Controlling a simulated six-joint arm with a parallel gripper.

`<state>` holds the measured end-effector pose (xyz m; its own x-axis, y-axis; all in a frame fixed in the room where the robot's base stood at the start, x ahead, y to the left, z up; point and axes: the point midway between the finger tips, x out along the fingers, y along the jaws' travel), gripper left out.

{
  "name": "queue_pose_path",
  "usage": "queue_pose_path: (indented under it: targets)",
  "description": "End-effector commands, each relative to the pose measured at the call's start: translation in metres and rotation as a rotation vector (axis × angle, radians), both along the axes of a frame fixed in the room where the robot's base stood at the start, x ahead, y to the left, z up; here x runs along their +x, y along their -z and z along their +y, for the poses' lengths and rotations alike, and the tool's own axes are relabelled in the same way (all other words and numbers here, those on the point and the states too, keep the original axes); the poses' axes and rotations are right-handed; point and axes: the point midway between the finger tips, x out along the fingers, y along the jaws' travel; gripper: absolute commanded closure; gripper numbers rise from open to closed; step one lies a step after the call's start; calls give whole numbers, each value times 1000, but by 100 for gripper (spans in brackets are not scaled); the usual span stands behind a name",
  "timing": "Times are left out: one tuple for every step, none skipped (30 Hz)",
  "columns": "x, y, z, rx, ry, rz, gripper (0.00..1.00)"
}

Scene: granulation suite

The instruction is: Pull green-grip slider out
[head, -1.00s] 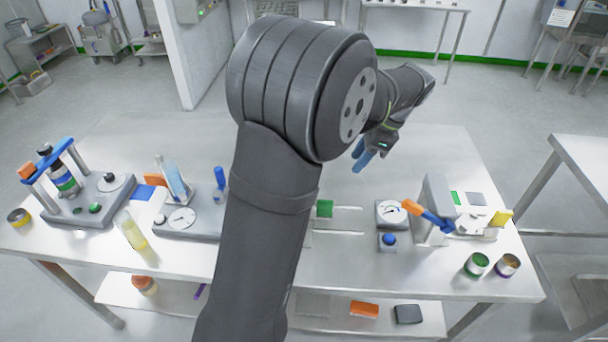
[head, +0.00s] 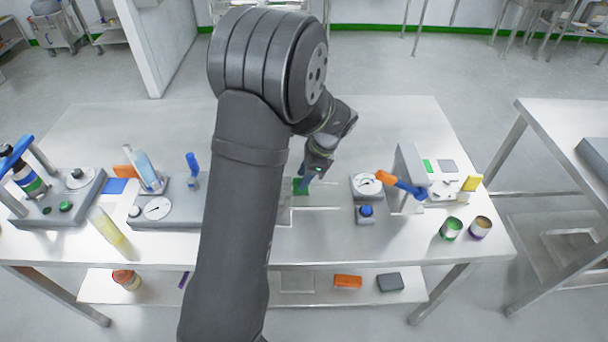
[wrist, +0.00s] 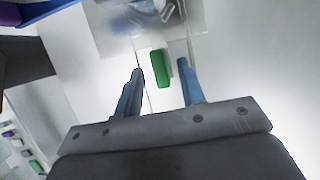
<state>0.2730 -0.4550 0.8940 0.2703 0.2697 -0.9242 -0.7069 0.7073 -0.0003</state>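The slider's green grip (head: 299,187) stands on the table just right of my arm, beside pale rails (head: 316,209). In the wrist view the green grip (wrist: 159,68) lies beyond and between my two blue fingertips. My gripper (head: 307,176) is over the grip in the head view, and its blue fingers (wrist: 162,82) are apart and empty. I cannot tell how far above the grip the fingertips are. My arm hides the left part of the slider in the head view.
A dial gauge (head: 367,186) with a blue knob (head: 366,211) stands close to the right of the rails. Further right are a grey device with an orange-and-blue lever (head: 400,184) and two open tins (head: 451,228). The table front near the rails is clear.

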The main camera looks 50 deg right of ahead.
Motion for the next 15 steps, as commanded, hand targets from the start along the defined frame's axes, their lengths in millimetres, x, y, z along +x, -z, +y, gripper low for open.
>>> queue_pose_path:
  targets:
    - [0, 1, 0, 0, 0, 0, 64]
    - [0, 2, 0, 0, 0, 0, 64]
    - [1, 2, 1, 0, 0, 0, 64]
    - [1, 2, 1, 0, 0, 0, 64]
    - [1, 2, 1, 0, 0, 0, 64]
    - [1, 2, 1, 0, 0, 0, 64]
    - [1, 2, 0, 0, 0, 0, 64]
    - [1, 2, 0, 0, 0, 0, 64]
    - [1, 2, 0, 0, 0, 0, 70]
    - [1, 1, 0, 0, 0, 0, 75]
    - [1, 1, 0, 0, 0, 0, 81]
    - [1, 1, 0, 0, 0, 0, 89]
    - [1, 1, 0, 0, 0, 0, 95]
    - [1, 1, 0, 0, 0, 0, 100]
    - [1, 1, 0, 0, 0, 0, 100]
